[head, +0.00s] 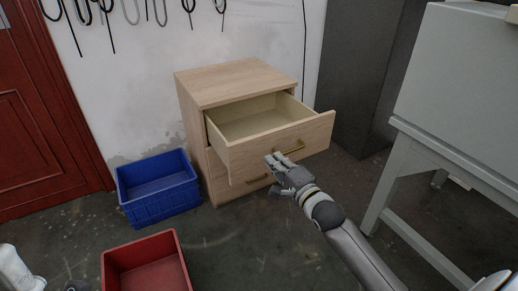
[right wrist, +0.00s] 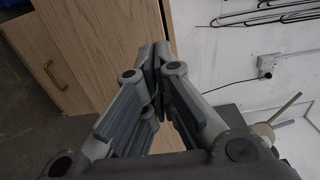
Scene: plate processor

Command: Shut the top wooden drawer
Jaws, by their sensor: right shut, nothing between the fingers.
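The wooden cabinet (head: 235,84) stands against the wall. Its top drawer (head: 270,143) is pulled well out, and the inside that shows looks empty. A brass bar handle (head: 290,151) is on its front. My right gripper (head: 275,160) is shut and empty, in front of the drawer face, just left of and below the handle in the picture. I cannot tell whether it touches the face. In the right wrist view the closed fingertips (right wrist: 157,58) are near a wooden panel (right wrist: 112,40). My left gripper is not in view; part of my left arm shows at the bottom left corner.
The lower drawer looks shut, partly hidden behind my gripper. A blue crate (head: 127,206) stands left of the cabinet, and a red crate (head: 107,268) is nearer. A grey table-like stand (head: 409,130) is on the right.

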